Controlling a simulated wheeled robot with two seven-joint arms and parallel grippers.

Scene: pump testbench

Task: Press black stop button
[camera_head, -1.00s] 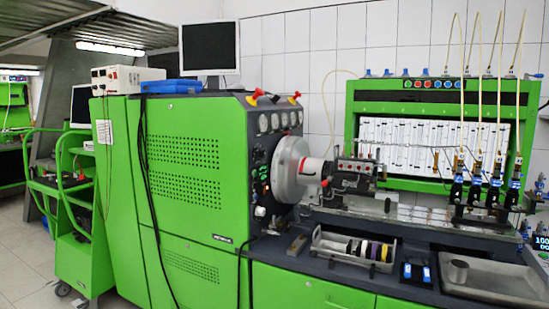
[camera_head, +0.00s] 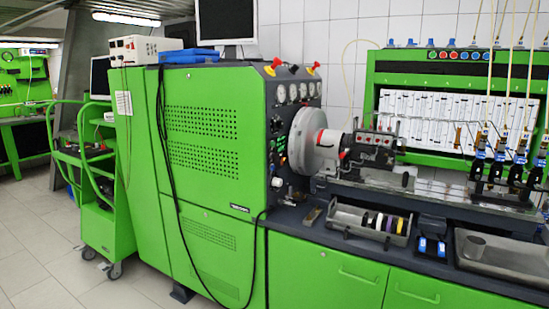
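The green pump test bench (camera_head: 205,185) stands in the middle of the view. Its dark control panel (camera_head: 275,150) faces right, seen at a steep angle, with round gauges (camera_head: 292,92) above and small knobs and lit indicators below. I cannot tell a black stop button apart on this panel at this size. Red-and-yellow knobs (camera_head: 272,66) sit on top of the cabinet. Neither of my grippers is in view.
A grey round chuck (camera_head: 307,140) sticks out right of the panel, above the bench top. A tray with coloured rings (camera_head: 370,225) and a grey basin (camera_head: 500,255) lie on the bench. A green trolley (camera_head: 105,205) stands left. Tiled floor (camera_head: 40,250) is clear at front left.

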